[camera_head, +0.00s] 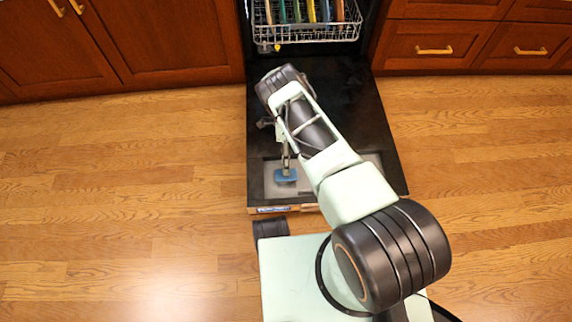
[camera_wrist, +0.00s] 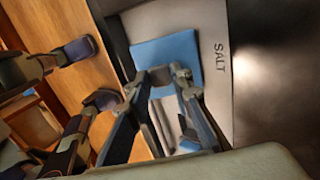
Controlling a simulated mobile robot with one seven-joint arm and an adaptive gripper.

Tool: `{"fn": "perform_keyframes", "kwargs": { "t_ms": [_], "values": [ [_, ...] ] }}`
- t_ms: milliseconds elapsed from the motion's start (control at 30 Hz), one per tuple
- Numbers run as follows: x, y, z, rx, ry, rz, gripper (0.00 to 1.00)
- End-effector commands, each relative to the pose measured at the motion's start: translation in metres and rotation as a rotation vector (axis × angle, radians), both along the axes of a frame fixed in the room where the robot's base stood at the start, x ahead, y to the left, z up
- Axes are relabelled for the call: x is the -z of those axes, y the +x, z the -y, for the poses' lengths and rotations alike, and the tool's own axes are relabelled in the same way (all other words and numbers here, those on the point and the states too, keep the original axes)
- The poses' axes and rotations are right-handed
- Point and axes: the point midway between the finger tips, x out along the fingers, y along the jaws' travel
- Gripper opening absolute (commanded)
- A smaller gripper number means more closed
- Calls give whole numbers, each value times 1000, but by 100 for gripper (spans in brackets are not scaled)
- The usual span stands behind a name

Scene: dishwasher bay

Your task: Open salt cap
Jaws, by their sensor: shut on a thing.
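The salt cap (camera_head: 286,176) is a small blue square piece at the left part of the grey panel (camera_head: 271,187) in the open dishwasher door. In the wrist view the blue cap (camera_wrist: 150,50) lies beside the printed word SALT (camera_wrist: 219,57). My gripper (camera_head: 287,158) reaches down to the cap from above. In the wrist view its fingertips (camera_wrist: 162,76) meet at the cap's near edge and are shut on it. The fingers cover part of the cap there. I cannot tell whether the cap is lifted from the panel.
The black dishwasher door (camera_head: 350,105) lies folded down over the wooden floor (camera_head: 120,180). A white rack (camera_head: 305,32) with several coloured plates stands inside the dishwasher. Wooden cabinets (camera_head: 160,45) flank it. My arm crosses over the door's middle. The floor to either side is clear.

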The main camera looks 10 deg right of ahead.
Motion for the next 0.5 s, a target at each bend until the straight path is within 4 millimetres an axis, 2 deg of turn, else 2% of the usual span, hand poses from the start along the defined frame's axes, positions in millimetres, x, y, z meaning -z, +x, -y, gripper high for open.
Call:
{"fn": "perform_keyframes", "kwargs": {
  "t_ms": [500],
  "values": [
    [-2,-3,-1,3,4,-78,0]
  ]
}}
